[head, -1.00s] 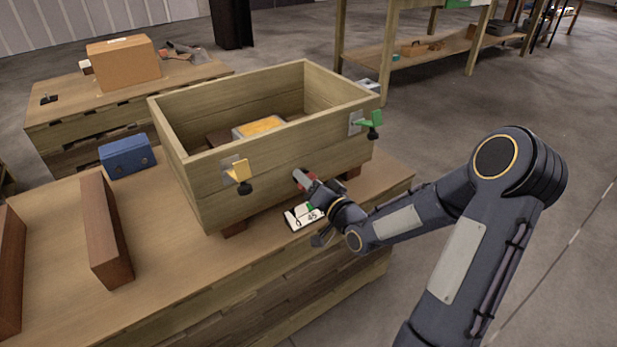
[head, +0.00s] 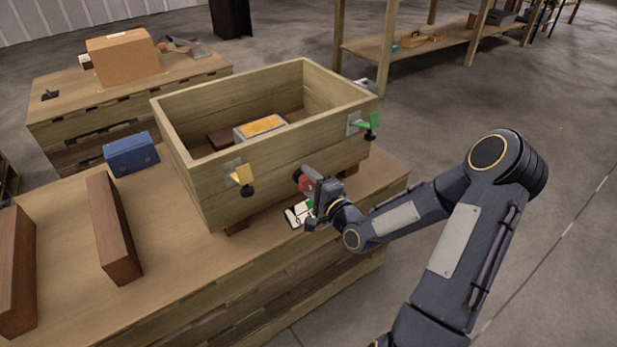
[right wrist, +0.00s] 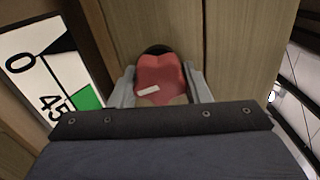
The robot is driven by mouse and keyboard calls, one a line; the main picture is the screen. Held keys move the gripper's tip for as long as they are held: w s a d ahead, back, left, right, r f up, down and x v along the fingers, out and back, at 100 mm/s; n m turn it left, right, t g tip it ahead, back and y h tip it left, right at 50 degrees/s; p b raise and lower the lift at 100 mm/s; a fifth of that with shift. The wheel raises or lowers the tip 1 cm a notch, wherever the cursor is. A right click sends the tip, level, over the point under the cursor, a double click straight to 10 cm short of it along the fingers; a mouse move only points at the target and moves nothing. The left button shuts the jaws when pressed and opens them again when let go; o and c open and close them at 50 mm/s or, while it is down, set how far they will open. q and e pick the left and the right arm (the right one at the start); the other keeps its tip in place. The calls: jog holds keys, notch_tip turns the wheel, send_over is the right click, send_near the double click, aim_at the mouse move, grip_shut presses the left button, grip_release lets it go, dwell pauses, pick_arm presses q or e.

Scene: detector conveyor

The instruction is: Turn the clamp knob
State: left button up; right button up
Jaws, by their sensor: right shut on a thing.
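The red clamp knob (right wrist: 160,78) sits on the front wall of the wooden crate (head: 270,165), low down. It also shows small in the head view (head: 305,184). A short white mark lies across its face. My right gripper (right wrist: 160,86) is shut on the knob, with one grey finger on each side. It also shows in the head view (head: 308,182), reaching in from the right. A white scale card (right wrist: 45,70) with 0, 45 and a green area stands left of the knob in the wrist view. My left gripper is out of view.
The crate's front also carries a yellow clamp (head: 241,174) and a green clamp (head: 364,122). A box with an orange top (head: 262,125) lies inside. A blue box (head: 131,153) and brown blocks (head: 113,228) stand on the table to the left.

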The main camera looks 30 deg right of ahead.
jog(key=shift+m, duration=0.7)
jog(key=shift+f, duration=0.15)
jog(key=o, duration=1)
jog(key=shift+s+p, duration=0.1)
jog(key=shift+p, duration=0.2)
jog(key=s+p, duration=0.1)
jog(key=s, duration=0.6)
jog(key=shift+s+d, duration=0.3)
